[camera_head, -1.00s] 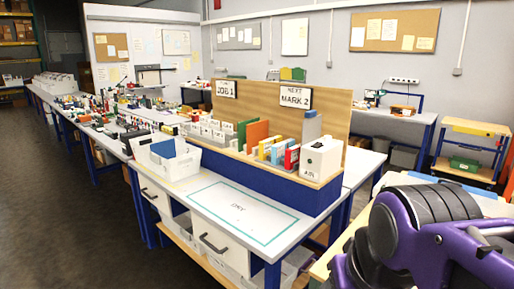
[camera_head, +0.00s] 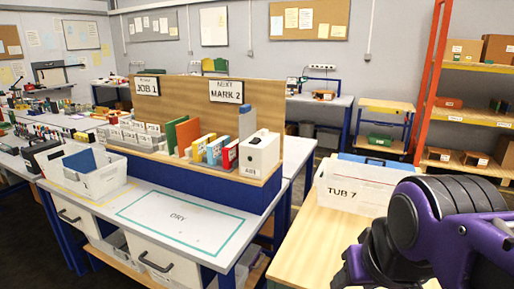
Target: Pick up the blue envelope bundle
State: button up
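I cannot single out a blue envelope bundle for certain. A flat blue item (camera_head: 86,161) sticks up from the white bin (camera_head: 101,184) at the left end of the bench. Another flat blue item (camera_head: 375,160) shows behind the upper edge of the white tub marked TUB 7 (camera_head: 347,193), on the wooden table at right. Part of my purple and black arm fills the lower right corner. My gripper's fingers do not show.
The bench has a clear marked area reading DRY (camera_head: 178,218). Behind it, a wooden-backed rack (camera_head: 180,97) holds coloured folders and a white box file (camera_head: 259,153). The wooden table (camera_head: 310,240) is bare in front of the tub. An orange shelf unit (camera_head: 430,85) stands at far right.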

aim_at(214, 150)
jog(key=i+j+z, duration=0.25)
jog(key=j+z, duration=0.25)
jog(key=j, duration=0.2)
jog(key=j+z, duration=0.2)
jog(key=j, duration=0.65)
jog(key=i+j, duration=0.1)
jog(key=j, duration=0.45)
jog(key=i+j, duration=0.1)
jog(key=j, duration=0.45)
jog(key=j+z, duration=0.1)
jog(key=j, duration=0.4)
jog(key=i, duration=0.05)
